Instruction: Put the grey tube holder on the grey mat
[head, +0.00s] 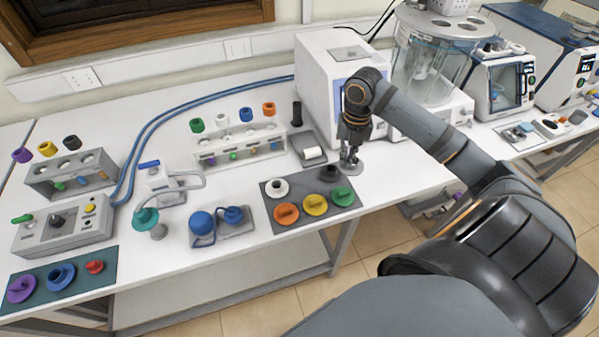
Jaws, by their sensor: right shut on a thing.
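The grey tube holder (352,167), a round light-grey base, is at the right gripper's fingertips, just right of the grey mat. My right gripper (350,152) points down and is shut on its upper part, which the fingers largely hide. I cannot tell whether the base touches the table. The grey mat (272,199) lies near the table's front edge. It bears white (278,188), black (329,174), orange (286,213), yellow (315,204) and green (342,196) holders. My left gripper is not in view.
A white tube rack (240,145) stands behind the mat, with a small device (308,150) beside it. A white box-shaped instrument (322,75) is behind my right gripper. A blue-topped apparatus (220,224) stands left of the mat. A dark green mat (105,262) with holders lies far left.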

